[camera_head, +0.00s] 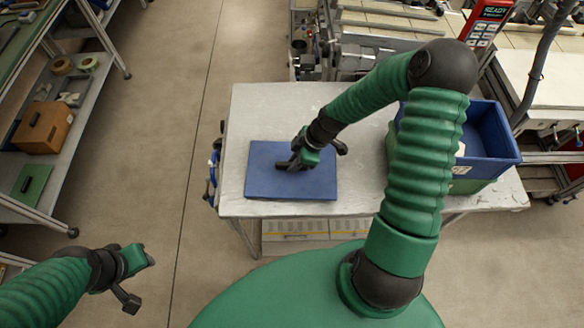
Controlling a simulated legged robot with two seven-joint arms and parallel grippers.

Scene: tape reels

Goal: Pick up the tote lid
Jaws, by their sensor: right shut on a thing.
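The tote lid (265,184) is a flat blue rectangle at the left part of the white table (262,112). My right gripper (287,166) is over the lid's middle and shut on it, where a dark handle-like part partly shows. I cannot tell whether the lid rests on the table or is just above it. My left gripper (142,282) is at the lower left, over the floor, away from the table. Its two fingers are spread apart and nothing is between them.
A blue tote (507,147) stands at the table's right end, partly hidden by my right arm. A shelf unit (84,90) with tape rolls and a brown box (43,127) is at the left. Machinery lines the table's back. The floor at left is clear.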

